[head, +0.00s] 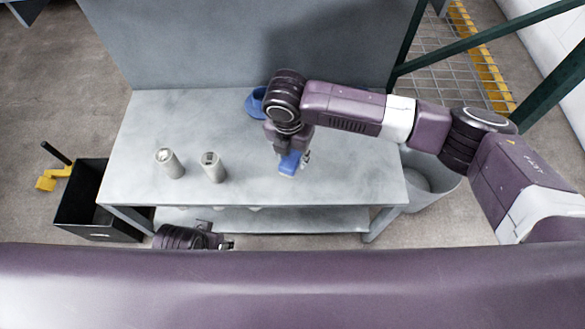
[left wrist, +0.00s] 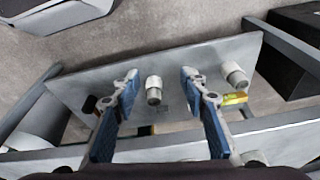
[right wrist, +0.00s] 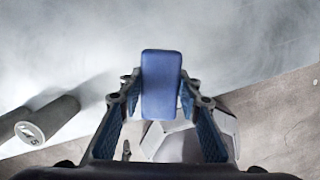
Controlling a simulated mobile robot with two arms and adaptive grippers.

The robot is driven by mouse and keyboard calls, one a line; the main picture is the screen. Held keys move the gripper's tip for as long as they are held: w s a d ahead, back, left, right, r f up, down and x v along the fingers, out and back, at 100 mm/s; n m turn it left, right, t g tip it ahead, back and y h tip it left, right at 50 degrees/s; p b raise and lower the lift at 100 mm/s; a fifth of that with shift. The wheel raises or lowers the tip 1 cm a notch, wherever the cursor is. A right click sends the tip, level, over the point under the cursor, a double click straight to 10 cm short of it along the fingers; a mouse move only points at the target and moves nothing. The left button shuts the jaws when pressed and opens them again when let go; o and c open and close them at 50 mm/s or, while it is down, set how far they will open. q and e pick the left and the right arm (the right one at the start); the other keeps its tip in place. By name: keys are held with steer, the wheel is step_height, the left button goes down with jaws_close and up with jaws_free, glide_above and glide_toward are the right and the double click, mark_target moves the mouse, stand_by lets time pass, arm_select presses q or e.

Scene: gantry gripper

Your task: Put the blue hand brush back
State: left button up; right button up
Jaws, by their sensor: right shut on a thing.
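The blue hand brush (head: 288,165) is at the jaws of my right gripper (head: 294,155), over the right half of the grey worktable (head: 340,165). In the right wrist view it shows as a plain blue block (right wrist: 161,82) between the fingers, which are shut on it. I cannot tell whether its lower end touches the tabletop. A blue curved object (head: 254,103) lies at the table's back, partly hidden by my right arm. My left gripper (head: 229,243) is low at the table's front edge; the left wrist view shows its fingers (left wrist: 158,78) apart and empty.
Two pale cylinders (head: 169,163) (head: 213,167) stand on the table's left half. A black bin (head: 85,205) with a yellow, black-handled item (head: 52,178) stands left of the table. A grey bin (head: 425,180) stands at the right. The tabletop's front middle is clear.

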mark_target(291, 158)
step_height(291, 158, down, 6)
steer(key=shift+r+b, duration=0.15)
steer(key=shift+b, duration=0.45)
arm_select(q)
steer(key=v, duration=0.3)
steer(key=w+v, duration=0.1)
steer(key=v, duration=0.1)
steer(key=shift+r, duration=0.3)
arm_select(e)
steer(key=shift+f, duration=0.2)
steer(key=o, duration=1.1)
steer(key=shift+r, duration=0.5)
arm_select(q)
step_height(291, 158, down, 11)
steer(key=p, duration=0.3)
steer(key=shift+s+r, duration=0.2)
arm_select(e)
steer(key=r, duration=0.3)
steer(key=s+r, duration=0.1)
steer(key=r, duration=0.7)
steer(key=shift+s+a+r, duration=0.15)
steer(key=shift+s+a, duration=0.05)
